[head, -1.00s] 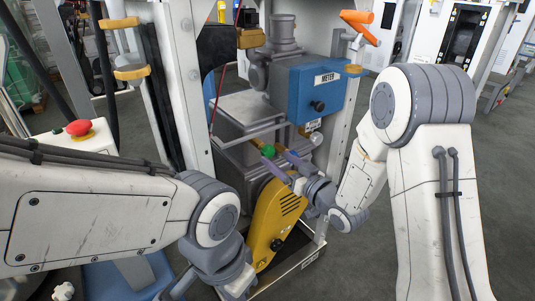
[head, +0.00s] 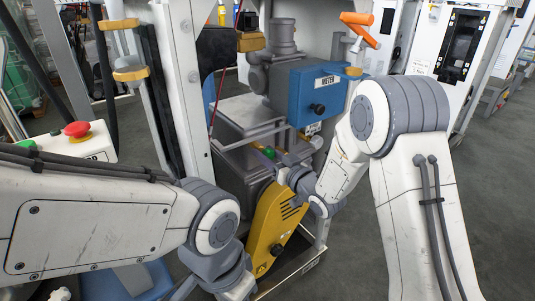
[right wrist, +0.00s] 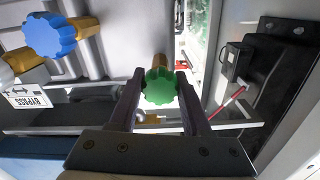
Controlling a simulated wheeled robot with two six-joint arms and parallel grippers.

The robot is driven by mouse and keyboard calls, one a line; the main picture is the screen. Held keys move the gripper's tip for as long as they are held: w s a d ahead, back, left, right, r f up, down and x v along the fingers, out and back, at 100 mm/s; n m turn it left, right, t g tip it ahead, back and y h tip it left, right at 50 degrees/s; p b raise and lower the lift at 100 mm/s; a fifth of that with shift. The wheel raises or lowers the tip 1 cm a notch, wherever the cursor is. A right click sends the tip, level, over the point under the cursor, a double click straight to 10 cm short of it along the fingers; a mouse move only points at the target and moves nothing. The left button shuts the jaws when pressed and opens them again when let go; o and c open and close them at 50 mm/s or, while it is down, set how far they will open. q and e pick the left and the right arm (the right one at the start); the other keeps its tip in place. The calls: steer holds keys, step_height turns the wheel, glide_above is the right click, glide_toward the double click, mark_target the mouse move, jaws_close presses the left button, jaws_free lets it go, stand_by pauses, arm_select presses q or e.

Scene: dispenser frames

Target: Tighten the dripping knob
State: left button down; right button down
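A green scalloped knob (right wrist: 159,86) sits between the two fingers of my right gripper (right wrist: 160,82) in the right wrist view. The fingers stand open, one on each side, close to its rim; I cannot tell whether they touch it. In the head view the green knob (head: 269,153) shows just left of my right gripper (head: 279,161). A blue knob (right wrist: 50,37) is at the upper left of the right wrist view, above a label reading BYPASS (right wrist: 27,97). I see no drip in these frames. My left arm comes in at lower left; its fingers are not in view.
A blue METER box (head: 312,88) with a black knob (head: 317,109) is above the green knob. A yellow cover (head: 275,227) stands below it. Metal frame posts (head: 184,80) flank the machinery. An orange-handled valve (head: 359,27) is at upper right.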

steer(key=shift+r+m+p, duration=0.15)
steer(key=shift+m+p, duration=0.25)
steer(key=shift+m, duration=0.1)
steer(key=shift+m+p, duration=0.4)
steer(key=shift+m, duration=0.6)
steer(key=shift+c, duration=1.8)
jaws_free()
steer(key=shift+d, duration=0.1)
steer(key=p+v, duration=0.1)
steer(key=v, duration=0.9)
steer(key=shift+s, duration=0.15)
steer(key=shift+d, duration=0.1)
